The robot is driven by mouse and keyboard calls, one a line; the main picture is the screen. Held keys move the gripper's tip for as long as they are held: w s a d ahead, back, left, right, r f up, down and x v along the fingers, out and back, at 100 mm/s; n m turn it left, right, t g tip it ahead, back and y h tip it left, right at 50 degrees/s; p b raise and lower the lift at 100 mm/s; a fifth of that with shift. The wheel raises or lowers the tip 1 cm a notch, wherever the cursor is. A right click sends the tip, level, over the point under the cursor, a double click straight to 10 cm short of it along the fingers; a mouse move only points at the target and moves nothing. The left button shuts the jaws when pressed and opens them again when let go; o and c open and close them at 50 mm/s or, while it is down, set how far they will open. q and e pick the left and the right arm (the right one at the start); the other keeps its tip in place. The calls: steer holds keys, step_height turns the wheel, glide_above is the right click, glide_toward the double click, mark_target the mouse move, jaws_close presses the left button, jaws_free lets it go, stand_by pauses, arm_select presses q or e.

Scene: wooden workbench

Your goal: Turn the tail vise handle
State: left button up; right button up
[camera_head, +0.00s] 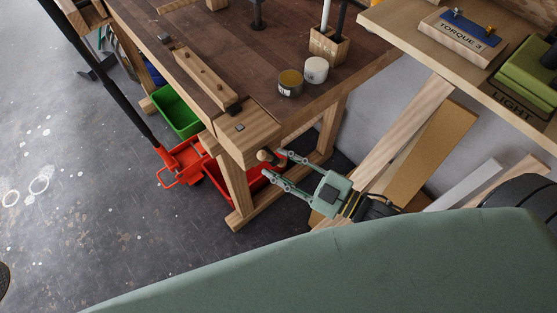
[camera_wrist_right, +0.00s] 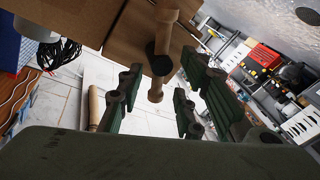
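The tail vise (camera_head: 246,137) is the pale wooden block at the near corner of the workbench. Its wooden handle (camera_head: 266,157) shows small in the head view, just off the vise face. In the right wrist view the handle (camera_wrist_right: 167,34) is a round bar with knobbed ends, crossing a dark round screw end, tilted slightly from upright. My right gripper (camera_head: 273,164) is open, its fingertips pointing at the handle. In the wrist view the handle lies between the two spread fingers; I cannot tell whether they touch it. My left gripper is not in view.
A green bin (camera_head: 177,111) and red bins sit below. Leaning boards (camera_head: 425,150) stand right of my right gripper. A shelf (camera_head: 400,22) is at upper right. Open floor lies left.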

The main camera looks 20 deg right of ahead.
steer(key=shift+w+a, duration=0.4)
steer(key=shift+w, duration=0.15)
jaws_close()
steer(key=m, duration=0.2)
steer(key=m+t, duration=0.1)
steer(key=shift+d+f+m+p, duration=0.15)
steer(key=shift+m+p, duration=0.15)
steer(key=shift+m, duration=0.1)
steer(key=shift+d+f+m+t, duration=0.1)
steer(key=shift+m+t, duration=0.5)
steer(key=shift+m, duration=1.6)
